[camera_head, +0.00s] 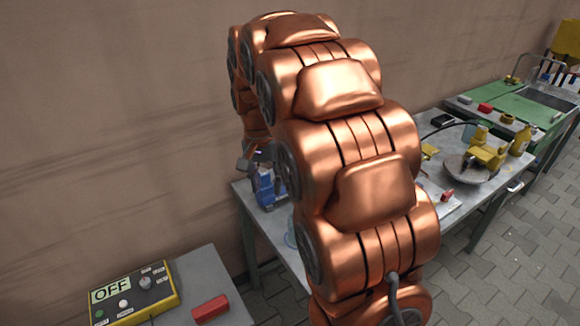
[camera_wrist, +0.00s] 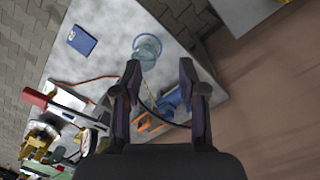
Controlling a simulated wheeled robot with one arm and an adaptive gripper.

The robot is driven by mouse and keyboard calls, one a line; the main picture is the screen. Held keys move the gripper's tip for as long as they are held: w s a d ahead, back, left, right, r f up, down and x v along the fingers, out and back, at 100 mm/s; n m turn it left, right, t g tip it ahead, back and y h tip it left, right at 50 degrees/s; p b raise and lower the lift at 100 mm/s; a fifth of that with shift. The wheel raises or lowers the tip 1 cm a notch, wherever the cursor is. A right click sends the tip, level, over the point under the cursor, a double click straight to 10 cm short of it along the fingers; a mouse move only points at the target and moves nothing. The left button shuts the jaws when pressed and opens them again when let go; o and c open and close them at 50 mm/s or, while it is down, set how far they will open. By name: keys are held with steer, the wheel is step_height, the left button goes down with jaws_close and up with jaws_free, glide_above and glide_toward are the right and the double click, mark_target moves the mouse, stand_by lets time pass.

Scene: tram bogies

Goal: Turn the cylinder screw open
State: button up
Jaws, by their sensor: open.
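My gripper (camera_wrist: 159,70) is open in the wrist view, its two dark fingers apart with nothing between their tips. A blue device (camera_wrist: 172,103) shows on the grey table between and behind the fingers, partly covered by the right one. In the head view the blue device (camera_head: 266,191) stands at the table's left end near the wall. My gripper (camera_head: 258,158) is just above it there, partly hidden by my copper arm. I cannot make out the cylinder screw itself in either view.
The grey table (camera_wrist: 115,15) holds a clear round glass vessel (camera_wrist: 147,47), a blue box (camera_wrist: 82,40) and orange pieces (camera_wrist: 150,122). A yellow control box reading OFF (camera_head: 132,295) and a red block (camera_head: 210,308) lie front left. A yellow machine (camera_head: 487,152) stands right.

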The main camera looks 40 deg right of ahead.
steer(key=w+d+f+m+p, duration=0.1)
steer(key=w+d+f+m, duration=0.1)
steer(key=w+d, duration=0.4)
steer(key=w+d+f+m, duration=0.3)
steer(key=w+d, duration=0.3)
steer(key=d, duration=0.1)
steer(key=w+d+f+m+t+p, duration=0.1)
steer(key=w+d+f+m, duration=0.2)
steer(key=w+d, duration=0.3)
steer(key=shift+w+d+m+p, duration=0.15)
steer(key=shift+m+p, duration=0.15)
steer(key=shift+p, duration=0.05)
steer(key=shift+w+d+f, duration=0.25)
steer(key=shift+d+f, duration=0.2)
steer(key=shift+f, duration=0.1)
steer(key=shift+f+p, duration=1.45)
steer(key=shift+f, duration=2.3)
jaws_close()
